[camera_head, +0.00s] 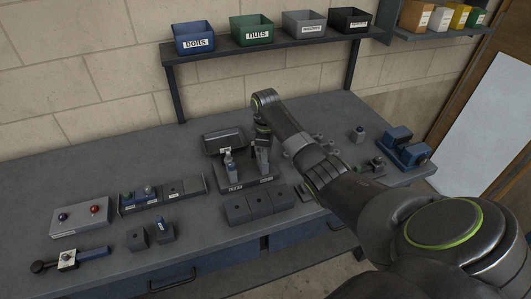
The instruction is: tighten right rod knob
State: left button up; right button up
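A dark fixture (250,183) with a label on its front stands mid-bench. Its left post (231,166) is upright, with a pale and bluish body. My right gripper (262,146) points down over the right side of this fixture, where it covers the right rod and its knob. The fingers are small and dark here, so I cannot tell whether they are open or shut, or whether they touch the knob. My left gripper is out of view.
A dark tray (224,141) sits behind the fixture and dark blocks (259,202) in front. A grey button box (80,216) and a long holder (162,194) lie left. Blue clamps (405,149) stand right. A shelf (275,46) with bins rises behind.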

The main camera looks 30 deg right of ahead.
grip_shut()
jog(key=shift+r+m+p, duration=0.2)
jog(key=shift+m+p, duration=0.7)
jog(key=shift+p, duration=0.35)
jog(key=shift+a+m+p, duration=0.1)
jog(key=shift+m+p, duration=0.75)
jog(key=shift+m, duration=0.05)
jog(key=m+p, duration=0.2)
jog(key=shift+m, duration=0.3)
jog(key=m+p, duration=0.2)
jog(key=m, duration=0.1)
jog(key=shift+a+m, duration=0.1)
jog(key=shift+m, duration=0.2)
jog(key=m+p, duration=0.2)
jog(key=m, duration=0.1)
jog(key=shift+m, duration=0.4)
jog(key=m, duration=0.4)
jog(key=shift+w+a+f+m, duration=0.1)
jog(key=shift+m, duration=0.6)
